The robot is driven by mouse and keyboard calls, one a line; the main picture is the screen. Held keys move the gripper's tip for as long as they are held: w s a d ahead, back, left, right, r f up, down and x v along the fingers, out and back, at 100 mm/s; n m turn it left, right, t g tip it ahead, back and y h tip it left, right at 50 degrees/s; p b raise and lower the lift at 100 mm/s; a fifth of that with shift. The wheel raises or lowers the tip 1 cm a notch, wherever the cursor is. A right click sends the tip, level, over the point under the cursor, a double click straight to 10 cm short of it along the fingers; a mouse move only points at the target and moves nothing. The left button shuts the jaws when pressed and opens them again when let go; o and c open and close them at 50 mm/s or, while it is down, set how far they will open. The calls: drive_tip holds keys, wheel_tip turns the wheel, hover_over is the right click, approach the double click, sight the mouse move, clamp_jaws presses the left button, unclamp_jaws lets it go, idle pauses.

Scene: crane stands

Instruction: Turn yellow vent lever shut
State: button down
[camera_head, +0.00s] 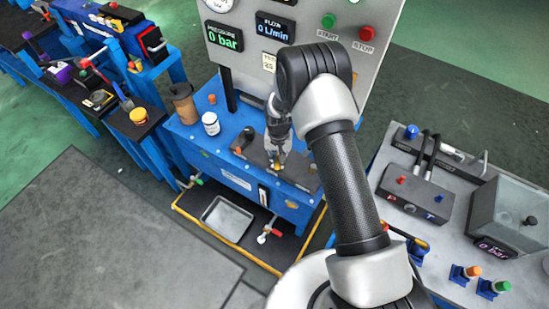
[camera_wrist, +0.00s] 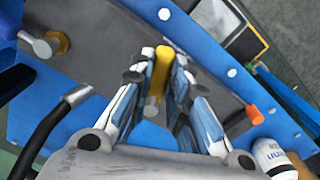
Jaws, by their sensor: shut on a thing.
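The yellow vent lever (camera_wrist: 160,72) is a short yellow bar on the blue stand, seen between my fingers in the wrist view. In the head view only a small yellow part (camera_head: 275,167) shows at the fingertips. My gripper (camera_head: 277,163) points down at the top of the blue stand (camera_head: 188,136). In the wrist view my gripper (camera_wrist: 165,62) is shut on the yellow lever, with one finger on each side of it. The lever's pivot and near end are partly hidden by the fingers.
A gauge panel (camera_head: 235,62) reading 0 bar and 0 L/min stands behind the stand. A white bottle (camera_head: 211,124) and brown cup (camera_head: 184,104) stand to the left. A grey bench (camera_head: 460,225) stands right.

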drive_tip(key=d+n, duration=0.1)
drive_tip(key=n, duration=0.1)
drive_tip(key=d+n, duration=0.1)
drive_tip(key=n+b, duration=0.1)
drive_tip(key=n, duration=0.1)
drive_tip(key=shift+w+d+n, duration=0.15)
drive_tip(key=shift+d+n, duration=0.15)
drive_tip(key=shift+d, duration=0.1)
drive_tip(key=shift+w+d+n+b, duration=0.25)
drive_tip(key=shift+d+n, duration=0.25)
drive_tip(key=shift+n, duration=0.7)
drive_tip(key=shift+w+d+n+b, duration=0.1)
drive_tip(key=shift+w+d+n, duration=0.3)
drive_tip(key=shift+n, duration=0.8)
drive_tip(key=c, duration=1.5)
unclamp_jaws()
drive_tip(key=shift+s, duration=0.1)
wheel_tip(320, 180, up, 8)
drive_tip(key=shift+f, duration=0.2)
drive_tip(key=shift+c, duration=0.5)
